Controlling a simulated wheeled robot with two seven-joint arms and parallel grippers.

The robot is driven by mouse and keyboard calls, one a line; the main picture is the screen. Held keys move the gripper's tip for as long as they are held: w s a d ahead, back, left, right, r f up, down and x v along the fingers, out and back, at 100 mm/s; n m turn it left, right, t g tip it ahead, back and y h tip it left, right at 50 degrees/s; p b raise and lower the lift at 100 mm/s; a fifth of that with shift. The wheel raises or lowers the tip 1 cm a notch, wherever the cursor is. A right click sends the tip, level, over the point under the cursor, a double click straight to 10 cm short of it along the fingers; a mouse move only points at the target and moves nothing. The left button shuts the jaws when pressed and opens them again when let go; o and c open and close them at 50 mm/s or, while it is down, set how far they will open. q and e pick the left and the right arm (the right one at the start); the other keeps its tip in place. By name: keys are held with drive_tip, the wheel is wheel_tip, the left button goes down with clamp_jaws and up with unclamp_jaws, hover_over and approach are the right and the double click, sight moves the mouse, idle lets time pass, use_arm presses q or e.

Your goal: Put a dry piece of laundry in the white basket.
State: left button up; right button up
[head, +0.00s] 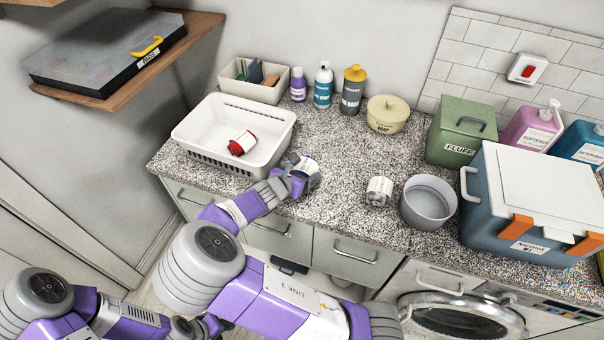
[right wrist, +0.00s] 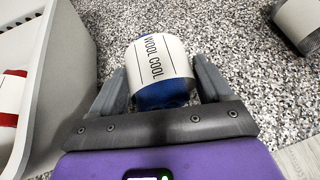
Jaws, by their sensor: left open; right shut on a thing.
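The white basket (head: 276,130) stands at the left of the counter, and its wall shows in the right wrist view (right wrist: 72,70). A red roll with a white band (head: 242,143) lies in it. My right gripper (head: 299,174) is shut on a blue roll (right wrist: 163,95) whose white band reads "WOOL COOL"; the roll also shows in the head view (head: 309,168). It is outside the basket, just right of its wall; I cannot tell if it touches the counter. A grey roll with a white band (head: 379,190) sits further right. My left gripper (head: 193,327) is low, below the counter, mostly hidden.
A grey round tub (head: 428,203), a blue cooler (head: 530,195) and a green "FLUFF" box (head: 462,135) stand to the right.

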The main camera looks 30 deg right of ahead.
sight(301, 170)
wheel_tip(301, 170, up, 9)
drive_tip(key=p, duration=0.3)
drive_tip(key=shift+f, duration=0.1)
